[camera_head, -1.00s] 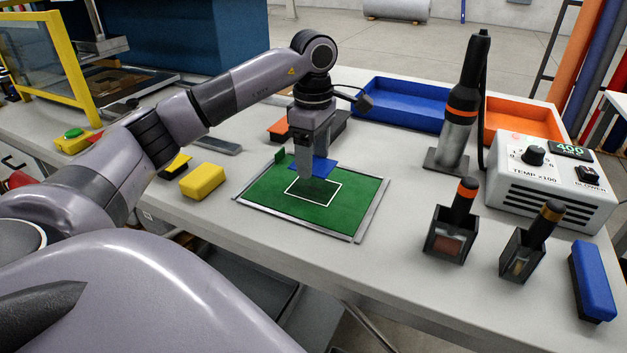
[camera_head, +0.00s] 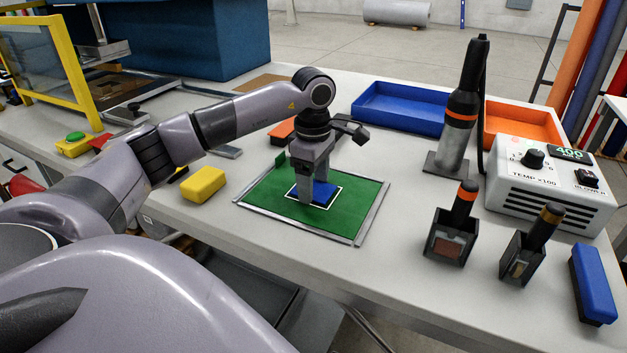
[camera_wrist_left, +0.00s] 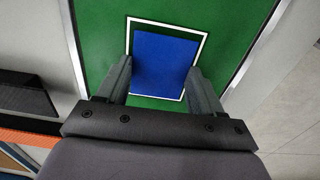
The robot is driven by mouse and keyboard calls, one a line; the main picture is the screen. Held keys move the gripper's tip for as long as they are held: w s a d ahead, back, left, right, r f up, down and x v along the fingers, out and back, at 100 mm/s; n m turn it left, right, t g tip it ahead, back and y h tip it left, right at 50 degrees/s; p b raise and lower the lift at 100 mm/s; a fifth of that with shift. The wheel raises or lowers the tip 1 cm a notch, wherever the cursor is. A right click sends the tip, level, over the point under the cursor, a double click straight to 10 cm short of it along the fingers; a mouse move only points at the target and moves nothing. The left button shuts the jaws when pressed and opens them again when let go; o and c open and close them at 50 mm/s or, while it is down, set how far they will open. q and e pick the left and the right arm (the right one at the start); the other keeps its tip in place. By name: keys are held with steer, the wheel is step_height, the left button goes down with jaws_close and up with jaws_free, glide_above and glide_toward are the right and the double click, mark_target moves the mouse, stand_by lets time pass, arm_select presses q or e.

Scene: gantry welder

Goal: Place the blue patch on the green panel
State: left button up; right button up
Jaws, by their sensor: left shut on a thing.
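The green panel (camera_head: 280,216) lies flat on the table in a metal edge frame, with a white square outline on it; it also shows in the left wrist view (camera_wrist_left: 100,30). The blue patch (camera_head: 321,193) is over the outlined square, and in the left wrist view (camera_wrist_left: 163,63) it appears inside the white lines, slightly turned against them. I cannot tell whether it touches the panel. My left gripper (camera_head: 306,199) points down over the outline and is shut on the patch, with a finger at either side (camera_wrist_left: 160,80). My right gripper is not in view.
A yellow block (camera_head: 203,183) sits left of the panel. A blue tray (camera_head: 400,107) and an orange tray (camera_head: 523,123) stand behind. An upright hot-air tool (camera_head: 461,115), a control box (camera_head: 552,195) and two holders with handled tools (camera_head: 451,236) stand to the right.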

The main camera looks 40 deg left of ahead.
arm_select(q)
steer(key=shift+s+d+f, duration=0.15)
steer(key=shift+s+f, duration=0.05)
steer(key=shift+f, duration=0.55)
steer(key=o, duration=1.1)
steer(key=shift+w+d+f, duration=0.1)
steer(key=shift+r, duration=0.35)
steer(key=shift+w+a+r+p, duration=0.15)
steer(key=shift+r+p, duration=0.15)
steer(key=shift+r, duration=2.95)
steer(key=shift+a+r+p, duration=0.1)
steer(key=shift+r+p, duration=0.15)
steer(key=shift+r, duration=3)
